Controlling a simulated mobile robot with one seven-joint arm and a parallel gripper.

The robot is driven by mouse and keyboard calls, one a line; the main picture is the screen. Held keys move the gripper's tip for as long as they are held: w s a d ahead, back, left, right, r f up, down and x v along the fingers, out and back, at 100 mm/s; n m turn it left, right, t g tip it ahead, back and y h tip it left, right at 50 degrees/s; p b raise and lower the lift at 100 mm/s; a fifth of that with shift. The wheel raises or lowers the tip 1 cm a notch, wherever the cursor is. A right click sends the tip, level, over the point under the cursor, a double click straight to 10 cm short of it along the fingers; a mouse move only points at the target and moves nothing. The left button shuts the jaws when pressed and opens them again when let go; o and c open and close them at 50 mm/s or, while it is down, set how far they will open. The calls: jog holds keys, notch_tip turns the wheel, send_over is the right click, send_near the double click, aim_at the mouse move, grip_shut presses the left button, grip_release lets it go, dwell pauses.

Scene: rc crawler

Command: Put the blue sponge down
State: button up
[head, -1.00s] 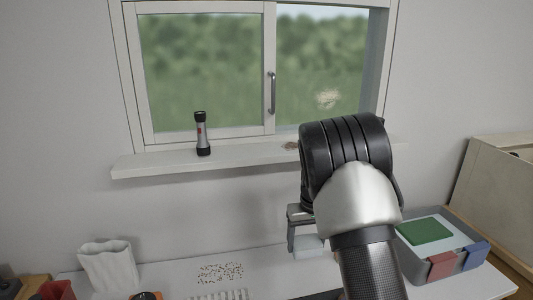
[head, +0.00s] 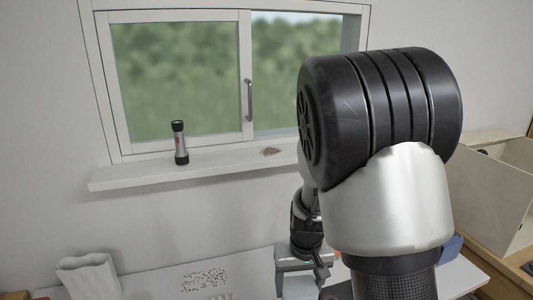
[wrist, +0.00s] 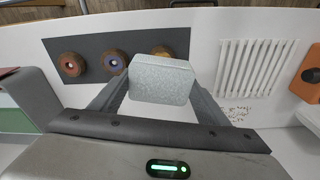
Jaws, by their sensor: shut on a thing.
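My gripper (wrist: 160,92) is shut on a pale grey-blue, speckled block that I take as the blue sponge (wrist: 162,80). The sponge sits between the two fingers in the wrist view, above the white table (wrist: 215,20). I cannot tell whether it touches the table. In the head view my gripper (head: 304,262) is low, over the table near the wall, partly hidden by my arm.
The wrist view shows a dark mat (wrist: 92,45) with three round rolls, a white slotted rack (wrist: 257,66), brown specks (wrist: 236,112) and an orange object (wrist: 308,75). A flashlight (head: 180,143) stands on the sill (head: 130,177). A white bag (head: 90,278) is at left.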

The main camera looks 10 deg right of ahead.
jog(key=w+f+n+b, duration=0.25)
jog(key=w+b, duration=0.55)
jog(key=w, duration=1.1)
jog(key=f, duration=0.6)
jog(key=w+f, duration=0.1)
jog(key=f, duration=0.3)
jog(key=shift+f, duration=0.2)
jog(key=o, duration=1.1)
jog(key=shift+r, duration=0.1)
